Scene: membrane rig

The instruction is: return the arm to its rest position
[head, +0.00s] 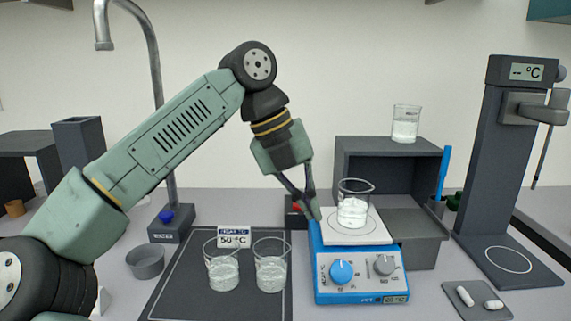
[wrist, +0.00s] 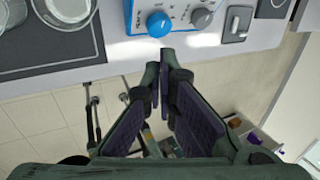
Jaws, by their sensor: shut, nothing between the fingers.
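My gripper (head: 314,211) is shut and empty. In the head view its fingers point down beside the left edge of the blue hotplate (head: 348,288), and I cannot tell whether they touch it. In the wrist view the closed fingertips of my gripper (wrist: 168,55) show below the hotplate's blue knob (wrist: 159,24), over the bench edge and floor. My arm is bent, reaching up from the lower left and down to the hotplate. A beaker with white contents (head: 352,212) stands on the hotplate's white top.
Two beakers (head: 222,276) (head: 270,274) stand on a dark mat (head: 185,296) left of the hotplate. A tap (head: 160,100) rises behind my arm. A dark open box (head: 372,150) carries another beaker (head: 405,128). A tall stand (head: 500,160) is right. A small tray with stir bars (head: 462,306) lies front right.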

